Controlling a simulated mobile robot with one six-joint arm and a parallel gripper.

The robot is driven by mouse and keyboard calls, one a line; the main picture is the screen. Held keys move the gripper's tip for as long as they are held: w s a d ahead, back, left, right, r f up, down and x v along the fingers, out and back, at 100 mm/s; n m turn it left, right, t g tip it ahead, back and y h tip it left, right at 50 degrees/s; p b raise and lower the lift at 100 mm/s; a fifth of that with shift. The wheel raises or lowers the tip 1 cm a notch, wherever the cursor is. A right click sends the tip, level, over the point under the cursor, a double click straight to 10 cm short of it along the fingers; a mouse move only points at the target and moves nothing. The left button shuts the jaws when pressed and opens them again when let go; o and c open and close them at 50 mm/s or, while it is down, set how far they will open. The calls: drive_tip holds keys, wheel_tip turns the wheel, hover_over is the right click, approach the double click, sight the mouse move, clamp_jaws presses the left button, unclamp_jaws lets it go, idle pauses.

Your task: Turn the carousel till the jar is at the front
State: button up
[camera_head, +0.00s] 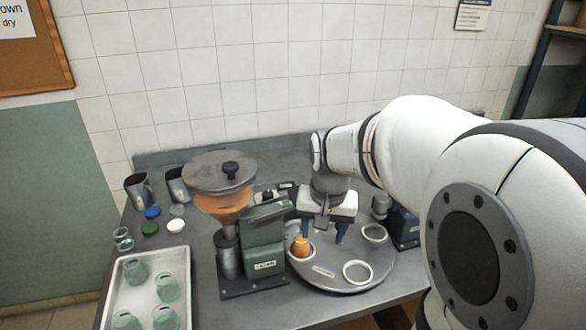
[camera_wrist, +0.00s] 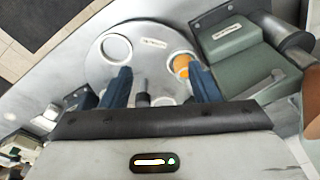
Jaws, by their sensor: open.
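The carousel (camera_head: 377,257) is a round grey disc on the bench, with white ring seats on it. The orange jar (camera_head: 301,246) stands in a ring at the disc's left side; it also shows in the wrist view (camera_wrist: 181,66). The ring at the front right (camera_head: 357,272) and the one at the back right (camera_head: 374,233) look empty. My gripper (camera_head: 321,231) is over the carousel, right of the jar. In the wrist view my gripper (camera_wrist: 161,82) is open, its blue fingers apart with a grey peg (camera_wrist: 141,88) between them. Whether the fingers touch the peg cannot be told.
A green machine with a round grey top (camera_head: 220,171) stands close left of the carousel. A white tray (camera_head: 191,262) with several green jars lies at the left. Metal cups (camera_head: 138,190), coloured lids (camera_head: 152,212) and a small glass (camera_head: 124,240) stand behind it. A dark device (camera_head: 405,228) is at the right.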

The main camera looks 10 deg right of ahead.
drive_tip(key=w+d+f+m+p, duration=0.1)
drive_tip(key=w+d+m, duration=0.1)
drive_tip(key=w+d, duration=0.1)
drive_tip(key=w+d+f+m+g+p, duration=0.1)
drive_tip(key=w+d+m+p, duration=0.1)
drive_tip(key=w+d, duration=0.2)
drive_tip(key=w+d+f+m+p, duration=0.1)
drive_tip(key=w+d+m, duration=0.1)
drive_tip(key=w+d, duration=0.2)
drive_tip(key=shift+w+g+p, duration=0.3)
drive_tip(key=shift+w, duration=0.95)
drive_tip(key=shift+w+d+f, duration=0.1)
drive_tip(key=shift+f, duration=0.1)
wheel_tip(320, 180, down, 8)
drive_tip(key=shift+r+p, duration=0.2)
drive_tip(key=shift+p, duration=0.65)
drive_tip(key=shift+c, duration=0.5)
